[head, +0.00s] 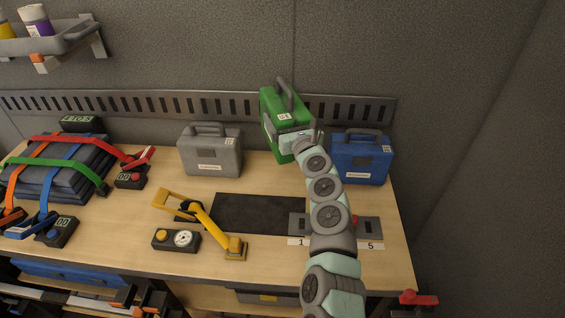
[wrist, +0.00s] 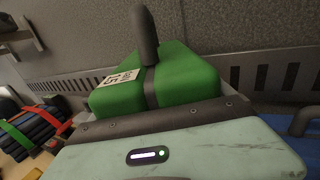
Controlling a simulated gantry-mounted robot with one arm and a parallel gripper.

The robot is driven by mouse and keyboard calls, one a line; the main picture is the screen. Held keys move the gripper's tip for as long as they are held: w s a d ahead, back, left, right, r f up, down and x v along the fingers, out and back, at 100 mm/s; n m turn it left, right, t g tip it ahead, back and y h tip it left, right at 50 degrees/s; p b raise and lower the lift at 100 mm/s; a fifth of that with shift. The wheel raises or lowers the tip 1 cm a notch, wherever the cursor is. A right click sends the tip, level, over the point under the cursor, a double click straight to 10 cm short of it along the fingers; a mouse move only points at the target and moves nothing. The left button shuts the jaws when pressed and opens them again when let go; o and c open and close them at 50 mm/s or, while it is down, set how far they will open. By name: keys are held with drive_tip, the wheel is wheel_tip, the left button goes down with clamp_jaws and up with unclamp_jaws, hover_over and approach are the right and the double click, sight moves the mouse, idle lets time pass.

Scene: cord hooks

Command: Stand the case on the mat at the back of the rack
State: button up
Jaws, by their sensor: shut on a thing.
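A green case (head: 272,112) with a dark handle and a white label is between the grey and blue cases in the head view, slightly tilted. My gripper (head: 298,138) is shut on the green case from the front right; the fingertips are mostly hidden. The green case also fills the middle of the wrist view (wrist: 190,78), handle up. Its top is higher than its neighbours' tops; I cannot tell whether its base touches the table. A dark mat (head: 250,215) lies flat and bare on the table, in front of the cases.
A grey case (head: 209,155) stands left and a blue case (head: 358,165) right of the green one. A slotted rail (head: 190,104) runs along the wall behind. A yellow lever (head: 205,218), a dial box (head: 176,240) and a numbered plate (head: 368,228) sit near the mat.

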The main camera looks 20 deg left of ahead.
wheel_tip(320, 180, down, 16)
drive_tip(key=b, duration=0.4)
drive_tip(key=shift+r, duration=0.25)
drive_tip(key=shift+a+f, duration=0.1)
drive_tip(key=o, duration=1.8)
drive_tip(key=p+v, duration=0.2)
drive_tip(key=v, duration=1)
drive_tip(key=shift+p, duration=0.4)
